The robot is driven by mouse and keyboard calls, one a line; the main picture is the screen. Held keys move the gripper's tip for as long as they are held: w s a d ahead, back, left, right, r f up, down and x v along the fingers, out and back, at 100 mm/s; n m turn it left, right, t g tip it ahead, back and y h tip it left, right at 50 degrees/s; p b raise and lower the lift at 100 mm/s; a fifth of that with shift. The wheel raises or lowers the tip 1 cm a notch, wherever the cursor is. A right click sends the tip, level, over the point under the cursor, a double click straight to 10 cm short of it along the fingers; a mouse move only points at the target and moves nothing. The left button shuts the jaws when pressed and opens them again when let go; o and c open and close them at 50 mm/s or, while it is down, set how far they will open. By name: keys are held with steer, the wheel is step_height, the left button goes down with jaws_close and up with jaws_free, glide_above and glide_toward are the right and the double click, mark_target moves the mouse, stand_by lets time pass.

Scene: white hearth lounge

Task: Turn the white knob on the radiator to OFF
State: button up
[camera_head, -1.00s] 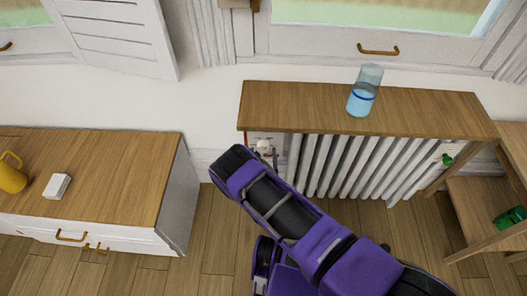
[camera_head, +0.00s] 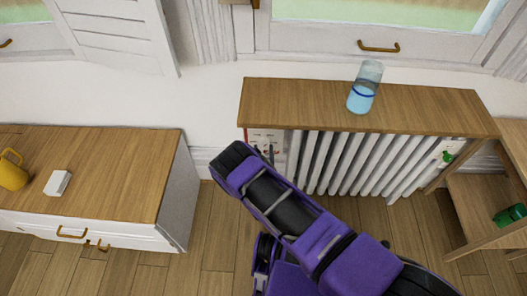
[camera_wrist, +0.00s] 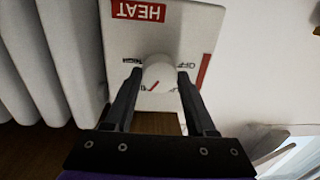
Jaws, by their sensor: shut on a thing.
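The white knob (camera_wrist: 160,74) sits on a pale control panel (camera_wrist: 187,25) with a red HEAT label (camera_wrist: 139,11). The panel's OFF marking (camera_wrist: 183,66) is just right of the knob in the wrist view. A red mark shows low on the knob, angled away from OFF. My gripper (camera_wrist: 158,77) is shut on the knob, one dark finger on each side. In the head view the panel (camera_head: 264,134) is at the left end of the white radiator (camera_head: 350,160); my arm hides part of it, and the knob is hard to make out.
A wooden shelf (camera_head: 300,105) covers the radiator and carries a glass of blue liquid (camera_head: 363,88). A green valve (camera_head: 448,157) is at the radiator's right end. A wooden-topped cabinet (camera_head: 120,170) stands left, with floor between. A wooden side unit (camera_head: 470,200) stands right.

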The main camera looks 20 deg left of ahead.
steer(key=shift+n, duration=0.3)
steer(key=n, duration=0.6)
steer(key=shift+r, duration=0.1)
steer(key=n, duration=0.7)
steer(key=shift+r+h, duration=0.1)
steer(key=shift+h, duration=0.2)
steer(key=n, duration=0.6)
steer(key=shift+r+h, duration=0.1)
steer(key=shift+h, duration=0.2)
steer(key=n, duration=0.6)
steer(key=shift+n+h, duration=0.3)
steer(key=shift+n, duration=0.1)
steer(key=o, duration=1.4)
steer(key=shift+c, duration=0.2)
